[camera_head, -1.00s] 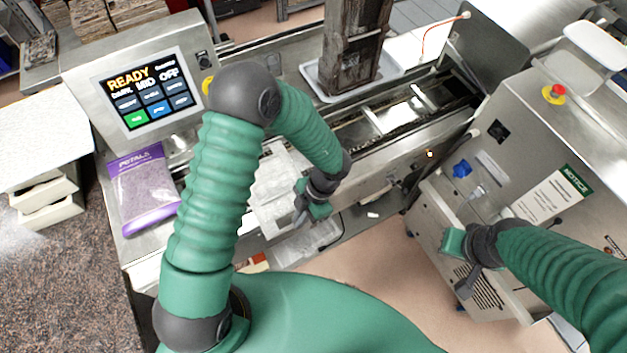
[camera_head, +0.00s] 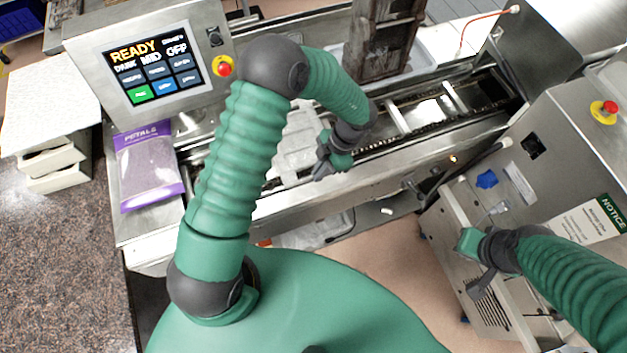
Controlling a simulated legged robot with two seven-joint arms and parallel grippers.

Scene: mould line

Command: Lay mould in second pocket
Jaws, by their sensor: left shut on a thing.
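My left gripper (camera_head: 322,168) is shut on a pale, translucent mould (camera_head: 297,140), over the near left part of the conveyor. My forearm and gripper hide part of the mould. I cannot tell whether the mould touches the conveyor. The conveyor (camera_head: 392,146) runs from the lower left to the upper right, with pale pocket-like openings between dark chain edges right of the gripper. My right gripper (camera_head: 480,283) hangs low in front of the steel cabinet at the right, apart from the mould; its fingers are too unclear to read.
A control panel (camera_head: 150,70) reading READY stands at the left, with a red button (camera_head: 222,66) beside it. A purple bag of petals (camera_head: 148,170) lies below it. The steel cabinet (camera_head: 560,130) bounds the right side.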

